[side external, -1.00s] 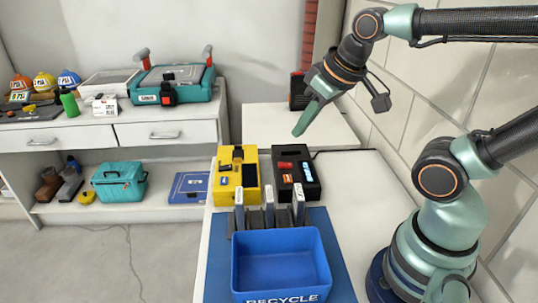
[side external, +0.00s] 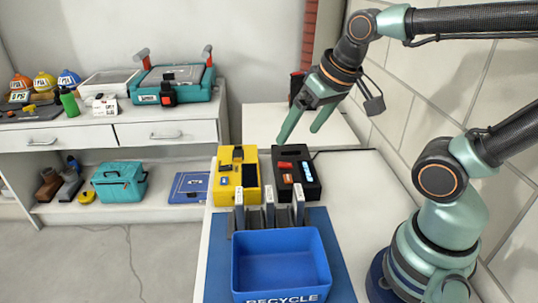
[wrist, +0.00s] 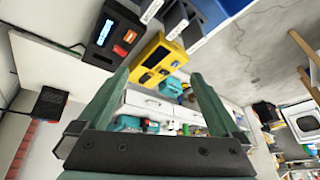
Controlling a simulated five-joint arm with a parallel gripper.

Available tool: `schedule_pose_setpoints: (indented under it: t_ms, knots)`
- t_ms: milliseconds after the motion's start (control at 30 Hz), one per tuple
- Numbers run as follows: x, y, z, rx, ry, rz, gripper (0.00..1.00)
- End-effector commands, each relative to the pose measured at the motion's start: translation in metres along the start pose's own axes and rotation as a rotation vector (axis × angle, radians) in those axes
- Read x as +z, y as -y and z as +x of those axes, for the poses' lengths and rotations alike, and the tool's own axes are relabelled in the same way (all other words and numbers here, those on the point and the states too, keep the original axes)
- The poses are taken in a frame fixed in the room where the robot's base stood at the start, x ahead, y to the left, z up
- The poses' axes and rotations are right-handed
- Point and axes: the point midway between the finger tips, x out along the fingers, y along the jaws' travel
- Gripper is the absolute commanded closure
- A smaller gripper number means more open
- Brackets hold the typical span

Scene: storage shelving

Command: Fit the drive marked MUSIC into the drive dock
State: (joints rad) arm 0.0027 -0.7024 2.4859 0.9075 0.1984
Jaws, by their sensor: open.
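My gripper (side external: 299,136) is open and empty, in the air above and behind the black box; its two fingers also show spread in the wrist view (wrist: 160,73). Three slim upright drives stand in a row in a dark rack: a left one (side external: 239,208), a middle one (side external: 268,203) and a right one (side external: 298,205). I cannot tell which is the drive dock.
A blue RECYCLE bin (side external: 279,291) stands in front of the drives on a blue mat (side external: 217,270). The white table (side external: 365,185) is clear right of the black box. Shelving (side external: 160,131) with cases and helmets stands at the left. A tiled wall is at the right.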

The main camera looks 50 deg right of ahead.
Motion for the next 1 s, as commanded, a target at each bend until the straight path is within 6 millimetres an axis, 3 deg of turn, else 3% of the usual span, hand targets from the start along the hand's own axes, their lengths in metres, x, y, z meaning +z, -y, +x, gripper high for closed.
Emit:
schedule_pose_setpoints:
  t_ms: [367,700,1000]
  knots:
    - [0.013,-0.006,0.030,0.116,0.154,0.851,0.00]
    - [0.027,-0.013,0.056,0.338,0.204,1.624,0.00]
    - [0.037,-0.017,0.070,0.507,0.169,2.059,0.00]
